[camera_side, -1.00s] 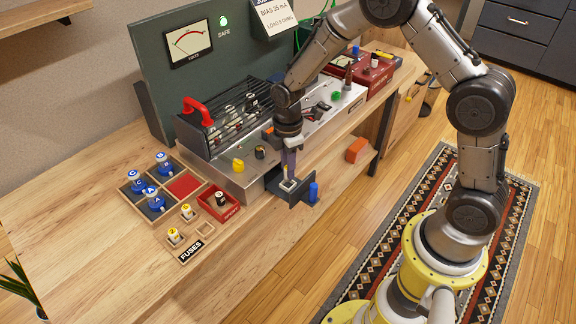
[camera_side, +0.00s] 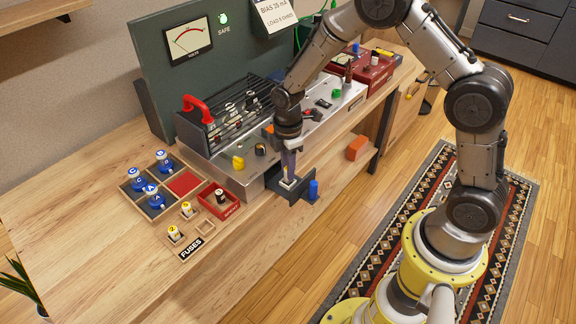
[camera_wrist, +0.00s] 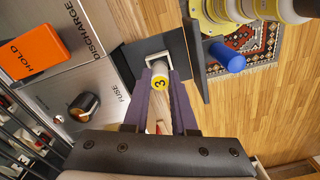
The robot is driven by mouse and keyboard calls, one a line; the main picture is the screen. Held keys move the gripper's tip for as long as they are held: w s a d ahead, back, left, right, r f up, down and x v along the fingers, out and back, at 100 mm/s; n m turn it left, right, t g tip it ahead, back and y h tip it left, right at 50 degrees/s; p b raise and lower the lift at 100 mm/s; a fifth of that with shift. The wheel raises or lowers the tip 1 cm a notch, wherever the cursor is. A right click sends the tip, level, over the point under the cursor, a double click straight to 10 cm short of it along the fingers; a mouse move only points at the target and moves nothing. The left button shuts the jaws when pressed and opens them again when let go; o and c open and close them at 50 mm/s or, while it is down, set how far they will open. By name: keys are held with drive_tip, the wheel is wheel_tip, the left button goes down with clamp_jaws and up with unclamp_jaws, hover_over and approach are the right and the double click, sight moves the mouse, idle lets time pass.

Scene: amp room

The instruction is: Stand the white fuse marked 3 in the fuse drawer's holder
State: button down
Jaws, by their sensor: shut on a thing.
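The fuse marked 3 (camera_wrist: 159,81) shows its yellow numbered end in the wrist view, with a short pale body beyond it. My gripper (camera_wrist: 160,90) is shut on it, a finger on each side. In the side view my gripper (camera_side: 289,174) points straight down over the open fuse drawer (camera_side: 300,195). The white square holder (camera_wrist: 151,58) is on the dark drawer floor, right at the fuse's far end. The fuse looks upright and lined up with the holder. I cannot tell how deep its foot sits, as the fingers and cap hide it.
The drawer's blue knob (camera_side: 314,189) is at its front. An orange HOLD block (camera_wrist: 32,53) and a black knob (camera_wrist: 83,105) are on the amp's panel. A fuse tray (camera_side: 205,228) holds two yellow-topped fuses, and a red box (camera_side: 230,211) holds a dark one.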

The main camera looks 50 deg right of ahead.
drive_tip(key=shift+f, duration=0.9)
idle(0.5)
drive_tip(key=c, duration=0.6)
unclamp_jaws()
drive_tip(key=shift+c, duration=0.2)
drive_tip(key=shift+r, duration=0.1)
wheel_tip(320, 180, up, 14)
drive_tip(key=shift+f, duration=0.2)
